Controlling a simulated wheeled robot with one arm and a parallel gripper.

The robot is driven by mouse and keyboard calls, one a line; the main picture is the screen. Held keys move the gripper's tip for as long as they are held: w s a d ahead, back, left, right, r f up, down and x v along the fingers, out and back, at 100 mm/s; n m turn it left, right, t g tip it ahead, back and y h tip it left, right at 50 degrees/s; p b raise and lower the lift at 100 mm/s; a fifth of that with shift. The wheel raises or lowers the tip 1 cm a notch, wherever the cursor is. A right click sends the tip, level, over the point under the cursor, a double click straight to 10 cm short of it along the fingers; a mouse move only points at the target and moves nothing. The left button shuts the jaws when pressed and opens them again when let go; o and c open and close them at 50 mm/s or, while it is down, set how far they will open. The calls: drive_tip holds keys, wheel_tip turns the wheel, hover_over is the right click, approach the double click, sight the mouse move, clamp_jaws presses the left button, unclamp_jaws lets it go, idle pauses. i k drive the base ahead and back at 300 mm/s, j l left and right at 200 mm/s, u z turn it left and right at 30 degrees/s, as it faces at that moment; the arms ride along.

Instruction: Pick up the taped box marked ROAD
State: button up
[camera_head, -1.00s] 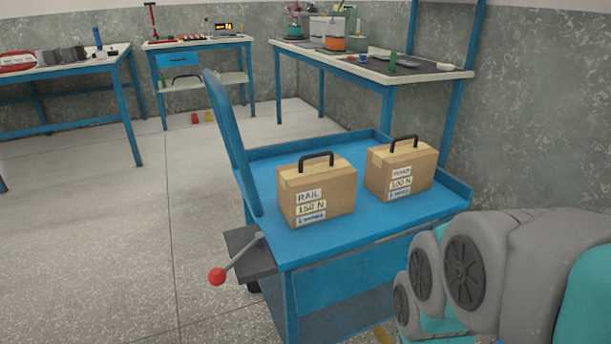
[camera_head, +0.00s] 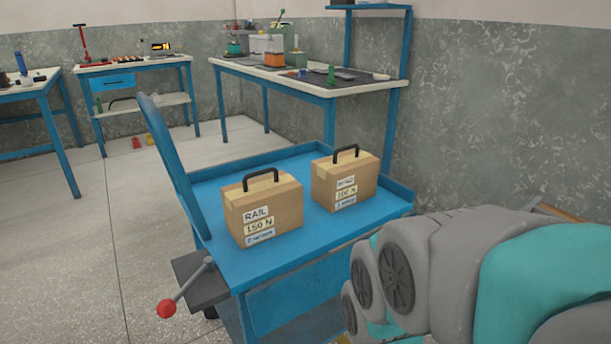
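Two taped cardboard boxes with black top handles stand upright on the blue cart (camera_head: 240,263). The left box (camera_head: 284,208), nearer to me, has labels reading RAIL and 150 N. The right box (camera_head: 360,180), farther back, has a small label whose top word is hard to read now; it looked like ROAD a moment ago, with 100 N below. The boxes stand apart. My arm shows at the lower right, beside the cart's right side. My gripper is not in view.
The cart has raised edges, a blue push handle (camera_head: 172,165) at left and a lever with a red knob (camera_head: 167,308). A workbench (camera_head: 320,90) with containers stands behind. More benches stand at the back left. The floor at left is clear.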

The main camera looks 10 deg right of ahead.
sight(339, 181)
drive_tip(key=i+l+z, duration=0.25)
drive_tip(key=l+z, duration=0.2)
drive_tip(key=i+l+z, duration=0.25)
drive_tip(key=z, duration=0.2)
drive_tip(key=k+l+z, duration=0.15)
drive_tip(key=i+j+u, duration=0.15)
drive_tip(key=i+l, duration=0.05)
